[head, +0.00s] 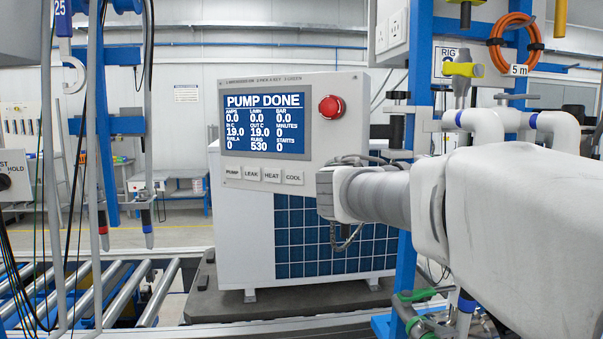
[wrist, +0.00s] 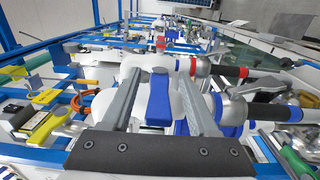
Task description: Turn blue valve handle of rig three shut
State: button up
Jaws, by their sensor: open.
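In the wrist view, my gripper (wrist: 155,78) is open, its two grey fingers reaching up from the dark palm bar. A blue valve handle (wrist: 158,98) lies in the gap between the fingers, roughly in line with them, in front of white piping. Space shows on both sides of it, and I cannot tell its depth between the fingers. In the head view, my arm comes in from the right; the fingers and the blue handle cannot be made out there. A rig sign (head: 451,55) is there, its number mostly covered by a yellow handle (head: 463,69).
White pipes (head: 556,128) with blue bands stand behind my arm. An orange hose coil (head: 512,43) hangs on the blue post (head: 421,45). The pump unit (head: 235,215) reads PUMP DONE. In the wrist view, a metal fitting with a blue band (wrist: 232,110) is close on the right.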

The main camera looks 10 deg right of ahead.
jog(key=a+p, duration=1.2)
jog(key=a, duration=0.5)
jog(key=shift+s+a, duration=0.15)
jog(key=shift+s, duration=0.1)
jog(key=shift+f, duration=0.15)
dwell(0.4)
